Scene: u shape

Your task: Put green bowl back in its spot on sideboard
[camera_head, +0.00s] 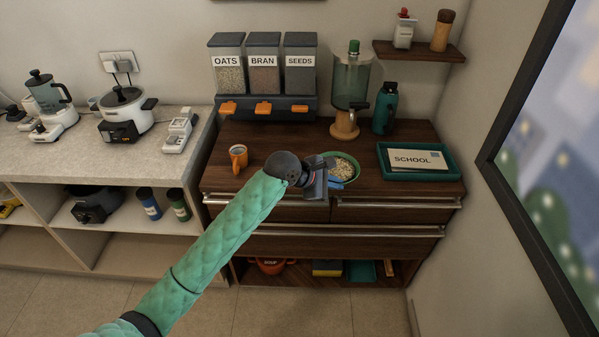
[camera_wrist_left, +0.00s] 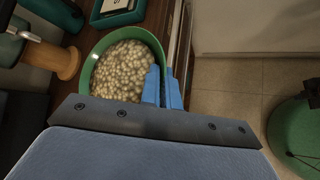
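The green bowl (camera_head: 356,172) is on the dark wood sideboard top (camera_head: 300,143), near its front edge, and is full of pale flakes. In the left wrist view the bowl (camera_wrist_left: 88,68) looks upright. My left gripper (camera_head: 337,183) is at the bowl's near side. In the left wrist view its two blue fingers (camera_wrist_left: 163,86) are close together, one inside the bowl and one outside, with the rim between them. I cannot tell whether the bowl touches the sideboard or is just above it. My right gripper is not in view.
A teal tray (camera_head: 447,168) with a SCHOOL card lies right of the bowl. Behind are the cereal dispensers (camera_head: 264,75), a tall dispenser on a wooden base (camera_head: 345,127) and a teal bottle (camera_head: 385,108).

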